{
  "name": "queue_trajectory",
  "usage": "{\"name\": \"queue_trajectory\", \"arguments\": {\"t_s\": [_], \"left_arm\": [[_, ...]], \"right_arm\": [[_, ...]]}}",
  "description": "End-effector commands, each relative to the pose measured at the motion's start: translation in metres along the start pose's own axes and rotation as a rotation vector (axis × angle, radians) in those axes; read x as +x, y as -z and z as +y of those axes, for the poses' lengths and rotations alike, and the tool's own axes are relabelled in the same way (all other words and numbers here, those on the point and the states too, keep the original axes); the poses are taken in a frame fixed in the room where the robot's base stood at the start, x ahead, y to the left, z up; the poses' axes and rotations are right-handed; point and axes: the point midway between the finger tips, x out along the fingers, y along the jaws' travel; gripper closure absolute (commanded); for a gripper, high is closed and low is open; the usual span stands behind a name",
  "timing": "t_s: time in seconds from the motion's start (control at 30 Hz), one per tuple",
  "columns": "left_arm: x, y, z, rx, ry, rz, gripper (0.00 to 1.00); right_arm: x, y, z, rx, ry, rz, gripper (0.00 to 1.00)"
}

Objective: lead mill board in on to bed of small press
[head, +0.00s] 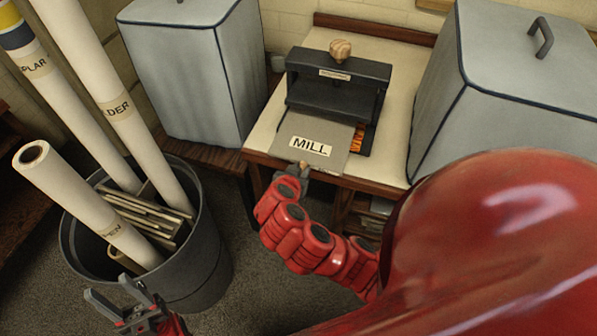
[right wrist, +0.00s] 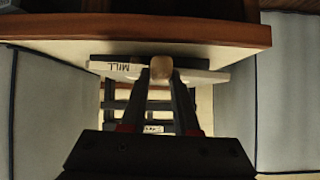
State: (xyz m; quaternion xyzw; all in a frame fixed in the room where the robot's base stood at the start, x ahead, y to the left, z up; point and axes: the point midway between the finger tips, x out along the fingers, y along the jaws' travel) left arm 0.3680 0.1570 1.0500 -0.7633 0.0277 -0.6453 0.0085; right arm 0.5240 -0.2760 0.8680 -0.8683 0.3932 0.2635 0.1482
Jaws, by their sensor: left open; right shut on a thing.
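The grey board labelled MILL (head: 328,130) lies flat or nearly so in front of the small black press (head: 338,76), its far edge close to the press opening. A strip of the press bed with an orange pattern (head: 358,138) shows beside the board's right edge; the board hides the rest. My right gripper (head: 301,170) is shut on a pale wooden knob (right wrist: 161,69) at the board's near edge. The board also shows edge-on in the right wrist view (right wrist: 205,75). I cannot tell whether it touches the bed. My left gripper (head: 125,308) is open and empty at lower left.
The press stands on a pale-topped table (head: 385,163) between two grey-covered boxes (head: 185,75) (head: 500,85). A dark bin (head: 200,255) with long rolls and flat strips stands at left, near my left gripper. My red right arm covers the lower right.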

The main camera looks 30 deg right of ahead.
Motion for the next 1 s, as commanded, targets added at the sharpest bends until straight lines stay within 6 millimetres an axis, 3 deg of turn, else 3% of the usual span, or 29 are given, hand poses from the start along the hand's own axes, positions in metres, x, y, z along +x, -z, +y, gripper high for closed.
{"name": "queue_trajectory", "arguments": {"t_s": [1.0], "left_arm": [[-0.052,-0.009,0.003,0.0,0.0,0.0,0.5]], "right_arm": [[0.034,0.018,0.003,0.001,-0.003,0.0,1.0]]}}
